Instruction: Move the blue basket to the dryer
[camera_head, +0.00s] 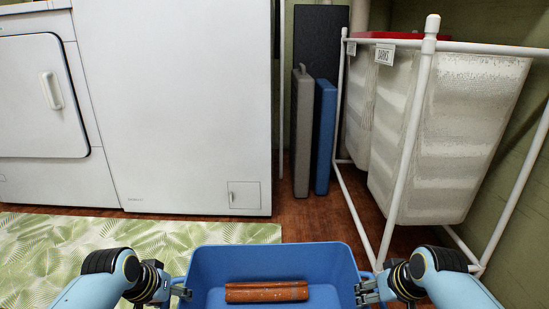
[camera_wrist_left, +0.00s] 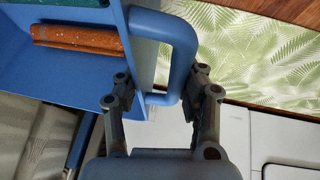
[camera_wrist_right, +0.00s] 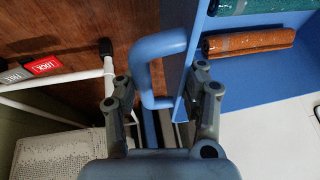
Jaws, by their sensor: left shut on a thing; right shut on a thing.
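The blue basket (camera_head: 275,260) is at the bottom centre of the head view, with an orange-brown roll (camera_head: 267,292) inside. A green item (camera_wrist_left: 75,38) also lies in it in the left wrist view. My left gripper (camera_head: 178,291) is shut on the basket's left handle (camera_wrist_left: 180,50). My right gripper (camera_head: 366,293) is shut on the basket's right handle (camera_wrist_right: 150,45). The basket's near side is cut off in the head view. The dryer (camera_head: 45,95), white with a closed door and handle, stands at the far left.
A white appliance (camera_head: 180,110) stands right of the dryer. A leafy green rug (camera_head: 60,245) lies in front on the brown floor. Grey (camera_head: 302,130) and blue (camera_head: 325,135) panels lean at the back. A white-framed laundry sorter (camera_head: 450,130) stands close on the right.

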